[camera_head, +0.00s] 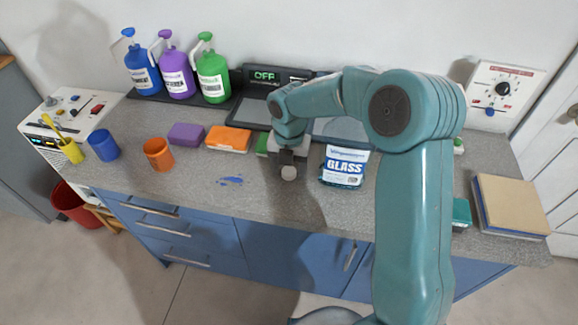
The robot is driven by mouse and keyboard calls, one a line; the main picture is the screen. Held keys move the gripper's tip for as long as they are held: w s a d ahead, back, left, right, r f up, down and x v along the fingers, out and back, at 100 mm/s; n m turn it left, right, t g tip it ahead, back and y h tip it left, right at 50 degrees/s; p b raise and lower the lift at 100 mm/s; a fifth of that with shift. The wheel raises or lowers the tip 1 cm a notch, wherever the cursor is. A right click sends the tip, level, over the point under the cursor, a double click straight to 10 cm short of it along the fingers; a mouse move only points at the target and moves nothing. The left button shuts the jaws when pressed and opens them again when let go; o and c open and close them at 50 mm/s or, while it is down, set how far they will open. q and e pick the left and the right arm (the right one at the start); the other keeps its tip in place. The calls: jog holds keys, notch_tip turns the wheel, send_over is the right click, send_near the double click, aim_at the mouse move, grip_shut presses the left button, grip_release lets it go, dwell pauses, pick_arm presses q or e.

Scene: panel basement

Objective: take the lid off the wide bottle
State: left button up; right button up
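My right arm reaches in from the lower right, and its gripper (288,160) points down over the middle of the counter. A small pale round thing (289,172) shows right at the fingertips. I cannot tell if it is a lid, or if the fingers grip it. I cannot make out a wide bottle for certain. Three handled jugs stand upright at the back left: blue (143,72), purple (177,73) and green (212,76). My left gripper is not in view.
A white and blue GLASS packet (343,167) lies just right of the gripper. Orange (228,139) and purple (186,134) blocks, an orange cup (158,154) and a blue cup (103,145) stand left. Books (511,205) lie right. The front counter is mostly clear.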

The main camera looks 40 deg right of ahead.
aim_at(289, 171)
jog(key=shift+r, duration=0.45)
notch_tip(289, 171, up, 12)
jog(key=shift+f+p, duration=0.25)
jog(key=shift+p, duration=0.15)
jog(key=shift+f, duration=0.1)
